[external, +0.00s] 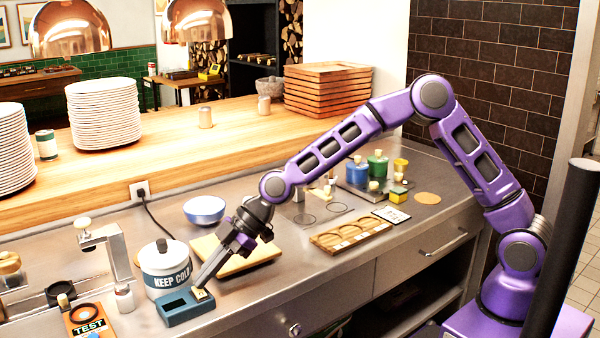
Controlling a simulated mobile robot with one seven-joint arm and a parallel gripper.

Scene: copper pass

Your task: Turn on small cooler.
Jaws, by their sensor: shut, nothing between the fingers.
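The small cooler (165,268) is a white drum with a dark knob on its lid and a blue band reading "KEEP COLD". It stands upright on the steel counter. A blue box (178,311) sits in front of it, with a dark recess and a small cream switch (202,295) on top. My gripper (198,285) is shut and empty, reaching down from the upper right. Its tips are at or just above the cream switch; I cannot tell whether they touch. The switch's position is unclear.
A wooden board (236,258) and a blue bowl (204,209) lie behind my gripper. A black cord (160,222) runs from the wall socket (140,190) towards the cooler. An orange "TEST" plate (88,322) is at left. A wooden tray (350,232) is at right.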

